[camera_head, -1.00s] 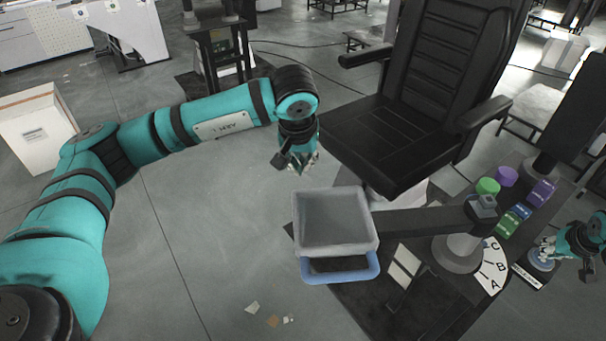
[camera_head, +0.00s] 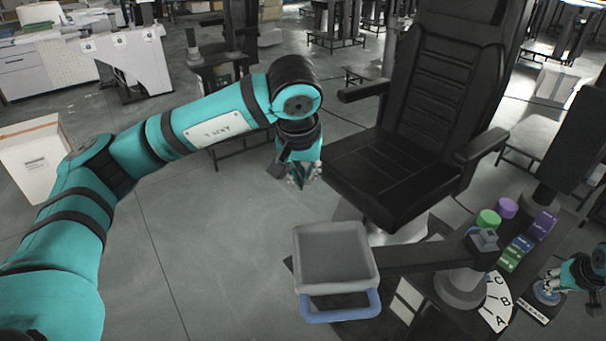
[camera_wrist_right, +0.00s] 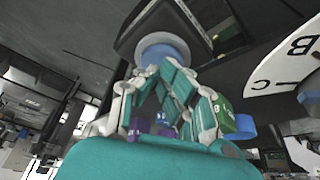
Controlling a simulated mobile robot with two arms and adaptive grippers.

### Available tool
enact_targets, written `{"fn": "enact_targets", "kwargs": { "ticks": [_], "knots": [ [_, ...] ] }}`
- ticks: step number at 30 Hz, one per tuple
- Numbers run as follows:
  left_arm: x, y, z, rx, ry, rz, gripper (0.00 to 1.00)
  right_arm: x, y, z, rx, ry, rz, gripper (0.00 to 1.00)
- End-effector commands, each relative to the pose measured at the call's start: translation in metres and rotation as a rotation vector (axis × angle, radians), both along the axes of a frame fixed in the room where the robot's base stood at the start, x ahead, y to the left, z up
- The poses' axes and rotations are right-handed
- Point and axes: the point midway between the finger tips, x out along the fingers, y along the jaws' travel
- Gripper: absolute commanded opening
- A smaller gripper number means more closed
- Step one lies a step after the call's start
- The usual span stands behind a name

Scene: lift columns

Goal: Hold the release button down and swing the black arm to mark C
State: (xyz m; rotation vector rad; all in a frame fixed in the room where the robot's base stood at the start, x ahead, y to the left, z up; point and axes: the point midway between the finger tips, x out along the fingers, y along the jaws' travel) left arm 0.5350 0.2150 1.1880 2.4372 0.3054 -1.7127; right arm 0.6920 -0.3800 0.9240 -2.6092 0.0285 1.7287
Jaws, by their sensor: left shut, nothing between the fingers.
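The black arm (camera_head: 425,256) runs level from a grey tray (camera_head: 334,256) with a blue front handle (camera_head: 341,308) to a grey round post (camera_head: 461,288). A white dial (camera_head: 496,305) marked A, B and C fans out right of the post; I cannot tell which mark the arm is set to. My left gripper (camera_head: 304,182) is shut and empty, above and left of the tray, apart from it. My right gripper (camera_head: 555,284) is at the release button (camera_head: 545,293), at the right.
A black chair (camera_head: 400,165) stands behind the black arm, close to my left gripper. Green (camera_head: 489,219) and purple (camera_head: 507,207) cylinders and several small boxes stand on the bench behind the dial. The floor (camera_head: 220,260) left of the tray is clear.

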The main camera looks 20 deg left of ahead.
Motion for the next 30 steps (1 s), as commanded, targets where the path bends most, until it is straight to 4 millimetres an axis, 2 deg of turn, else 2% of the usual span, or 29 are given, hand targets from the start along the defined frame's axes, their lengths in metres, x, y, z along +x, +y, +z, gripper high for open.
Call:
{"fn": "enact_targets", "kwargs": {
  "ticks": [11, 30],
  "knots": [
    [0.0, 0.0, 0.004, 0.0, 0.0, 0.0, 0.0, 0.0, 0.0, 0.004, 0.0, 0.001, 0.0, 0.0],
    [0.0, 0.0, 0.056, 0.0, 0.0, 0.0, 0.0, 0.0, 0.0, 0.056, 0.001, 0.0, 0.001, 0.0]
  ]
}}
